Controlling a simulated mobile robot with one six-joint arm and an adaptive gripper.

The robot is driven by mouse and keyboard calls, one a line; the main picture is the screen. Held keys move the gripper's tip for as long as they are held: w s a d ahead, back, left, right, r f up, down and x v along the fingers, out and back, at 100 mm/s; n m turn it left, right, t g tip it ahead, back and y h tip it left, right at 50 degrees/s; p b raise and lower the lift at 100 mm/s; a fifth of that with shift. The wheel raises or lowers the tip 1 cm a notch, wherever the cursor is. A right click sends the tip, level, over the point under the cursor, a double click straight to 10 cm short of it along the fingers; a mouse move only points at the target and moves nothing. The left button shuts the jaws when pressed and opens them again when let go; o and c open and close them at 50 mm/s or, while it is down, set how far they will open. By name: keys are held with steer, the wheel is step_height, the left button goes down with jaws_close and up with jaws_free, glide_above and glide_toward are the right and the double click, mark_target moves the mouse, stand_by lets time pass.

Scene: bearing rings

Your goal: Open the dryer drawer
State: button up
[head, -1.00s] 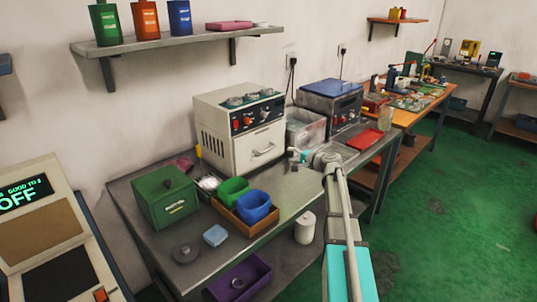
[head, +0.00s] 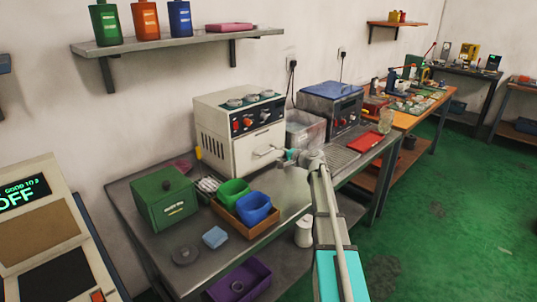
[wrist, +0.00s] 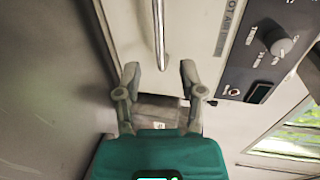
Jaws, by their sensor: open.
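The dryer is a cream box (head: 220,135) with knobs on a dark panel, standing on the grey bench against the wall. Its drawer front (head: 258,139) looks shut and carries a bar handle (head: 262,151). In the wrist view the metal handle (wrist: 159,32) runs down from the top edge, and its lower end shows between the fingertips. My gripper (head: 282,157) is at the right end of the handle in the head view. In the wrist view my gripper (wrist: 160,67) has its fingers apart, one on each side of the handle end. I cannot tell whether either finger touches it.
A clear bin (head: 305,131) and a blue-topped machine (head: 331,102) stand right of the dryer. A shelf (head: 180,42) hangs above.

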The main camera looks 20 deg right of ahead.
mark_target(269, 151)
steer(key=shift+b+x, duration=0.55)
steer(key=shift+x, duration=2.9)
jaws_close()
